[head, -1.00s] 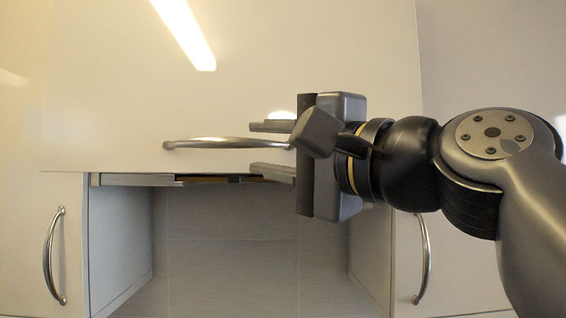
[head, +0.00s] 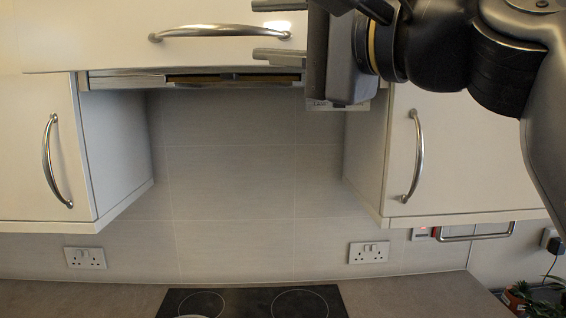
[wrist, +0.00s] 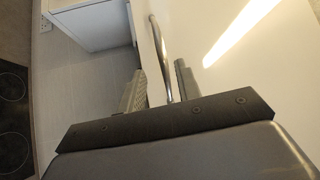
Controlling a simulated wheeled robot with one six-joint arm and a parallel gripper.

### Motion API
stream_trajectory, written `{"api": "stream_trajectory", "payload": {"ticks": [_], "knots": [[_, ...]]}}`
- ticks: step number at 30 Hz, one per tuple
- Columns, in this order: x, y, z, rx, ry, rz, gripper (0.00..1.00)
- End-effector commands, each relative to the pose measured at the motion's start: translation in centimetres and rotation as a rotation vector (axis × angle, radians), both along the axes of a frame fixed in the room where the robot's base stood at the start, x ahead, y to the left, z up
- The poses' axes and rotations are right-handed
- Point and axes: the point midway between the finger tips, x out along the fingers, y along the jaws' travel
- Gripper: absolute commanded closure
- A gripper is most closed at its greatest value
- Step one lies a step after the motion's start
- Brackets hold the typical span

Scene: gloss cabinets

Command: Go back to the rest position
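My gripper (head: 279,30) is at the top of the head view, by the right end of a long metal bar handle (head: 200,32). The handle is on the pale gloss front panel (head: 110,50) of the upper middle cabinet. The fingers are apart, one above and one below the bar. In the wrist view my gripper (wrist: 160,88) shows the handle (wrist: 160,50) passing between the two fingers, with gaps beside it. It does not look clamped. Part of my gripper's top is cut off by the frame edge.
Wall cabinets stand left (head: 35,150) and right (head: 440,150), each with a curved handle. A hood strip (head: 130,80) runs under the middle panel. Below are a tiled recess (head: 230,150), sockets (head: 369,252) and a black hob (head: 250,302). A plant (head: 535,297) is at lower right.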

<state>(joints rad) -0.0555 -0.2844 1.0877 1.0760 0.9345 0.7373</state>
Motion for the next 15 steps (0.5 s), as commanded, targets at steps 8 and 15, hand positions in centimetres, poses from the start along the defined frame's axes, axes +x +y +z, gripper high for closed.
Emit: {"api": "stream_trajectory", "payload": {"ticks": [8,15], "knots": [[1.4,1.7,0.4,0.000,0.004,0.005,0.68],[3.3,3.9,0.9,-0.001,0.004,0.006,0.68]]}}
